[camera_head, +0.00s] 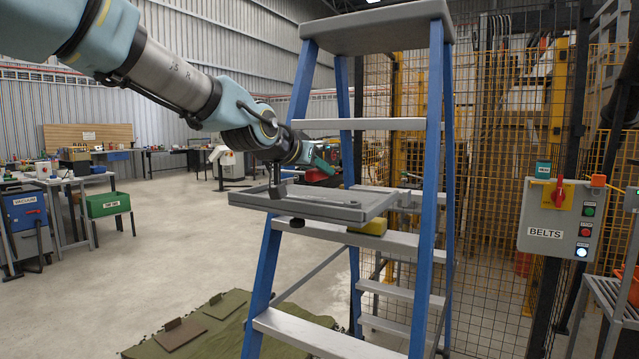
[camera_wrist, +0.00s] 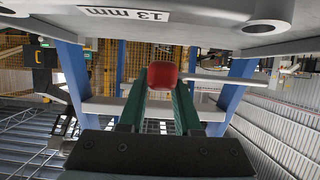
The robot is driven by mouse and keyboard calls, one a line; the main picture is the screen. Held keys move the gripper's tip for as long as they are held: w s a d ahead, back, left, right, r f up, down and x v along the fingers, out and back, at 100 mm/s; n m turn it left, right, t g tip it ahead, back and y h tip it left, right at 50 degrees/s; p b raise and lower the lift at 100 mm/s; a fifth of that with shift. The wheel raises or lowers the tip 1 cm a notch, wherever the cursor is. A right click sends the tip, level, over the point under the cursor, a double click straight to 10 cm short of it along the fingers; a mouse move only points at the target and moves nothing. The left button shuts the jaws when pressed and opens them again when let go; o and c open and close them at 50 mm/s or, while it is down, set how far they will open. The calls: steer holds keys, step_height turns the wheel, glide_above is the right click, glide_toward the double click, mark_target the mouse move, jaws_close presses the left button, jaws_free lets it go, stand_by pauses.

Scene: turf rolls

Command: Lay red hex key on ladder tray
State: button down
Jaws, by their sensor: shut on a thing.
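The red hex key (camera_wrist: 163,76) shows as a red block with a thin grey rod reaching right in the wrist view. My gripper (camera_wrist: 162,92) is shut on its red part, between two teal fingers. In the head view my gripper (camera_head: 328,166) is above the far side of the grey ladder tray (camera_head: 325,208); the key is hard to make out there. The tray also fills the top of the wrist view (camera_wrist: 200,36). I cannot tell whether the key touches it.
A label reading 13 mm (camera_wrist: 124,13) shows on the tray in the wrist view. The blue stepladder (camera_head: 432,170) rises around the tray. A yellow item (camera_head: 370,227) is just below it.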

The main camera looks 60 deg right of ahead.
steer(key=shift+f+p, duration=0.5)
steer(key=shift+f, duration=1.35)
steer(key=shift+f, duration=0.2)
steer(key=c, duration=0.6)
jaws_free()
steer(key=shift+r, duration=0.1)
steer(key=shift+r, duration=0.1)
steer(key=b+v, duration=0.1)
steer(key=v, duration=0.8)
steer(key=shift+w+b, duration=0.15)
steer(key=shift+b, duration=0.25)
steer(key=shift+p+v, duration=0.35)
steer(key=shift+v, duration=1.15)
steer(key=shift+a, duration=0.1)
